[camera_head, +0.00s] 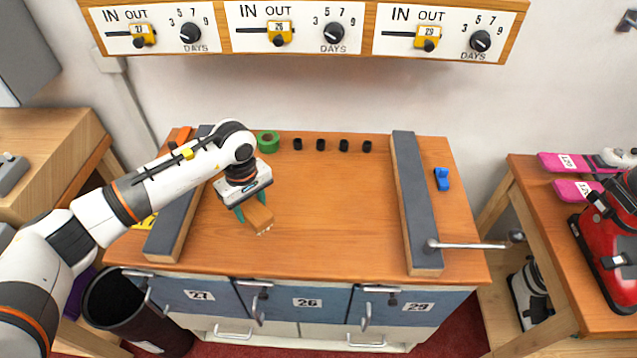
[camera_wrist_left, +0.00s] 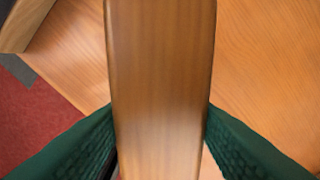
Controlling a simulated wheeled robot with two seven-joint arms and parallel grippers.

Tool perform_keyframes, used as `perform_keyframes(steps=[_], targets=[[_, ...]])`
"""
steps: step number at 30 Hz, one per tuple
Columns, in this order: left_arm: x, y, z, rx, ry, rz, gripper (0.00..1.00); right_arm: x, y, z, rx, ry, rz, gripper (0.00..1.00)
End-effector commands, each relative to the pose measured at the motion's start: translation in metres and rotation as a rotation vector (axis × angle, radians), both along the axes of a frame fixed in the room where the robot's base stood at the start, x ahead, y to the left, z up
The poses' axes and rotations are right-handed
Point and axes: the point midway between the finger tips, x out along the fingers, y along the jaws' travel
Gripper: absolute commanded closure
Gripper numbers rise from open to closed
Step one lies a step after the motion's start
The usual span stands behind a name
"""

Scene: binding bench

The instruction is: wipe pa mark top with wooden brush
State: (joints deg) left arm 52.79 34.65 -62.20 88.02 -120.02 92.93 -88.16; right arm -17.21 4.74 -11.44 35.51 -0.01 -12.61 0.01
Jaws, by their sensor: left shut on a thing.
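My left gripper (camera_head: 248,207) is shut on the wooden brush (camera_head: 259,217), a tan wooden block. In the head view the brush is at the left part of the bench top (camera_head: 320,190), with pale bristles at its lower end. Whether the bristles touch the wood I cannot tell. In the left wrist view the brush (camera_wrist_left: 161,90) fills the middle between the green fingers. No distinct mark shows on the bench top; the arm and brush hide part of it. My right gripper is not in view.
Grey-topped rails (camera_head: 416,200) and (camera_head: 178,218) flank the bench top. A green tape roll (camera_head: 267,141) and several small black cylinders (camera_head: 343,145) stand along the back. A blue item (camera_head: 442,179) lies at right. A metal lever (camera_head: 468,244) crosses the right edge. The middle is clear.

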Motion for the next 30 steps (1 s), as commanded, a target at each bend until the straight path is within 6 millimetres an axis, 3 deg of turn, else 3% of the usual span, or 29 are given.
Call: perform_keyframes(steps=[9,30], targets=[[0.002,0.000,0.021,-0.001,-0.001,0.007,0.74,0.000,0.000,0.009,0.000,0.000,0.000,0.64],[-0.006,0.000,0.015,0.001,0.003,-0.021,0.74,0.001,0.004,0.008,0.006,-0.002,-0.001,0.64]])
